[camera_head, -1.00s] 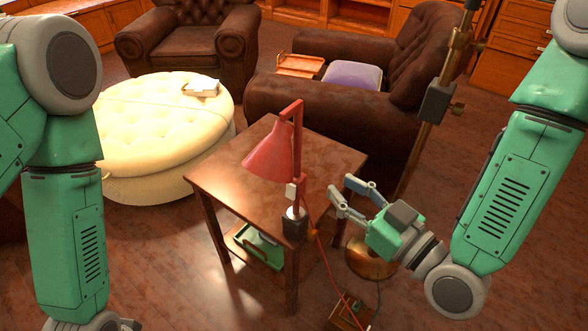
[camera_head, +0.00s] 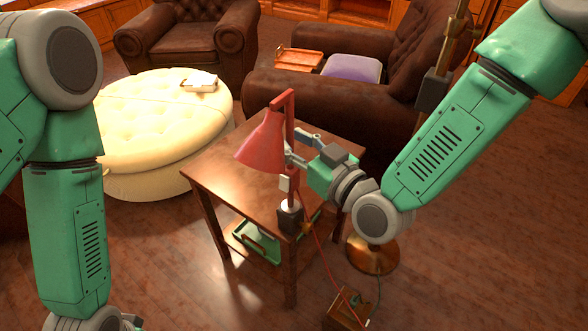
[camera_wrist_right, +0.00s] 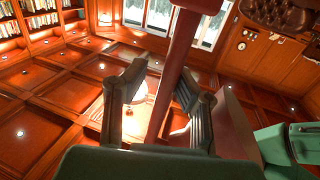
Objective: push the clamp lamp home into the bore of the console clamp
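The red clamp lamp (camera_head: 263,146) stands upright at the near corner of a wooden side table, its cone shade facing left. The foot of its post meets a pale collar on the dark console clamp (camera_head: 290,219); the bore is hidden, so I cannot tell how deep the post sits. My right gripper (camera_head: 296,144) is at the upper post, behind and right of the shade. In the right wrist view, its two fingers are apart with the red post (camera_wrist_right: 166,98) between them; no firm grip shows. My left arm hangs at the left, its gripper out of view.
The side table (camera_head: 225,175) has a bare top and a green tray (camera_head: 257,243) on its lower shelf. A brass floor stand (camera_head: 373,254) is behind my right forearm. A red cord runs to a floor box (camera_head: 347,311). A cream ottoman (camera_head: 160,120) stands left.

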